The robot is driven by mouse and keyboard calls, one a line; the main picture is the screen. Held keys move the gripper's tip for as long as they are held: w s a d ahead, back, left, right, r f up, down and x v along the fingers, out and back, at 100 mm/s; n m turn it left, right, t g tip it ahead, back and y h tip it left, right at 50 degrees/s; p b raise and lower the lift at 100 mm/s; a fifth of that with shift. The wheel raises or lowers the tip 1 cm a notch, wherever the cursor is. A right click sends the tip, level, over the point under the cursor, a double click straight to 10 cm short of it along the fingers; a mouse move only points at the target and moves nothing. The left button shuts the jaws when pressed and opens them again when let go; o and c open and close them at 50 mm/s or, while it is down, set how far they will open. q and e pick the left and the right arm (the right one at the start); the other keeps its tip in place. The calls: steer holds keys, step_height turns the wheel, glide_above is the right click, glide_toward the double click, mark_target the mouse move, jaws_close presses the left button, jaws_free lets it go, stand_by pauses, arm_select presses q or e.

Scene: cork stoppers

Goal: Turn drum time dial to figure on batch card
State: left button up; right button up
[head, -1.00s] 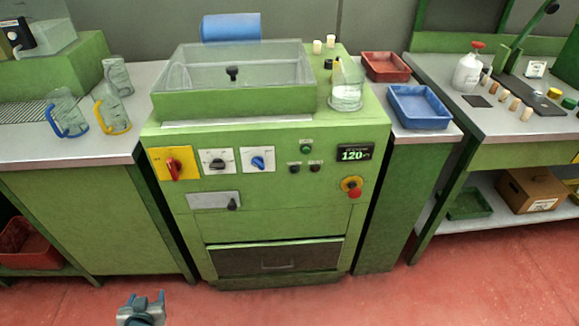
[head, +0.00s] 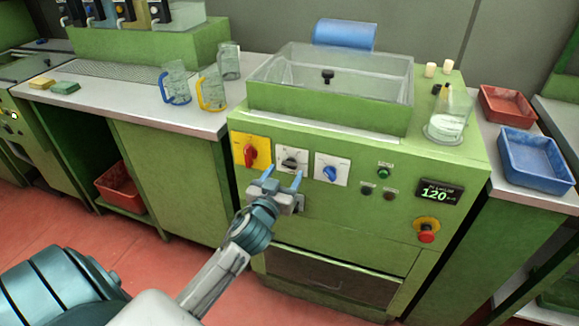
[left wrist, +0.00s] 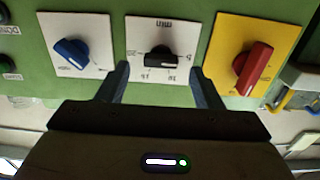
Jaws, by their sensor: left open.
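The drum time dial is a black knob (head: 291,162) on a white plate, between a red switch on yellow and a blue knob on the machine's green front. In the left wrist view the dial (left wrist: 159,60) appears upside down, with figures around it and "min" on its plate. My left gripper (head: 283,181) is open and empty, its fingers pointing at the panel just below the dial. In the left wrist view its fingertips (left wrist: 157,73) stand to either side of the dial, apart from it. My right gripper is not in view. I cannot make out a batch card.
Close beside the dial are the red switch (head: 251,155) and the blue knob (head: 330,173). A display (head: 437,193) reads 120, above a red stop button (head: 427,232). Glass jugs (head: 211,90) stand on the left counter. A blue tray (head: 533,160) lies at right.

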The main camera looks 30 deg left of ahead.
mark_target(288, 166)
arm_select(q)
steer(key=shift+x, duration=1.6)
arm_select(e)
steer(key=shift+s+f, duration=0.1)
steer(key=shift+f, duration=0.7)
arm_select(q)
steer(key=shift+a, duration=0.1)
steer(key=shift+c, duration=0.2)
steer(key=c, duration=1)
steer(key=shift+o, duration=0.2)
